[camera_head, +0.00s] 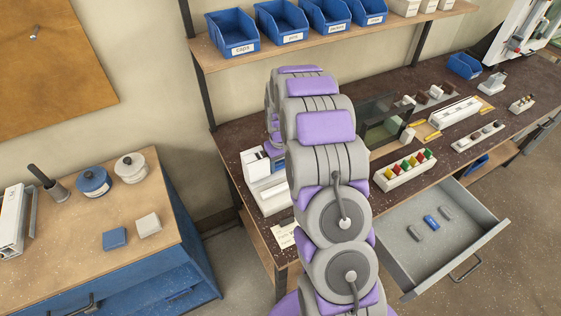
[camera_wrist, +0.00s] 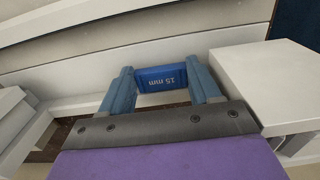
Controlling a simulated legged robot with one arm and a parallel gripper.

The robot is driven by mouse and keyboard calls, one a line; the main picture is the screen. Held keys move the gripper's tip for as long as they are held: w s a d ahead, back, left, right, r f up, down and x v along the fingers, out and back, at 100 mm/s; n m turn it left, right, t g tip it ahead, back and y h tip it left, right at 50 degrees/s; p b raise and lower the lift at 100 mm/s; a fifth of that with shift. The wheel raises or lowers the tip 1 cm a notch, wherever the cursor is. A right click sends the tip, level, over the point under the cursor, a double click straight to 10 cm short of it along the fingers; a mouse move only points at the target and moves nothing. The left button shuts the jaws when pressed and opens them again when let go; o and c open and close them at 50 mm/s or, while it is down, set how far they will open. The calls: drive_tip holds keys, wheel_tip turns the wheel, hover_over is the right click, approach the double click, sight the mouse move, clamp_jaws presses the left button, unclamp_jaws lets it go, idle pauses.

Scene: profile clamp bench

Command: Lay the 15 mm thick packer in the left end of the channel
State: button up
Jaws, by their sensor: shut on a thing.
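In the wrist view my gripper (camera_wrist: 158,80) is shut on a blue packer (camera_wrist: 161,76), one finger at each end of it. The packer's face reads "15 mm", upside down in the picture. A long pale wall (camera_wrist: 130,50), perhaps part of the channel, runs close behind the packer. I cannot tell whether the packer touches it or rests on anything. In the head view my arm hides my gripper and the packer. White bench equipment (camera_head: 268,190) shows just left of my arm; the channel itself cannot be made out clearly there.
A pale block (camera_wrist: 262,85) stands close right of my gripper. An open drawer (camera_head: 400,270) holds a blue piece (camera_head: 431,222) and two grey ones. A white rack (camera_head: 388,182) of coloured pieces stands on the bench right of my arm. Blue bins (camera_head: 232,32) line the shelf.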

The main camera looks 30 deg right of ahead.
drive_tip(key=shift+f, duration=0.25)
drive_tip(key=o, duration=0.9)
drive_tip(key=shift+o, duration=1.3)
drive_tip(key=shift+d, duration=0.15)
drive_tip(key=shift+a, duration=0.2)
drive_tip(key=shift+r+p, duration=1.3)
drive_tip(key=shift+r, duration=2.75)
drive_tip(key=shift+a, duration=0.1)
drive_tip(key=shift+s+f, duration=0.1)
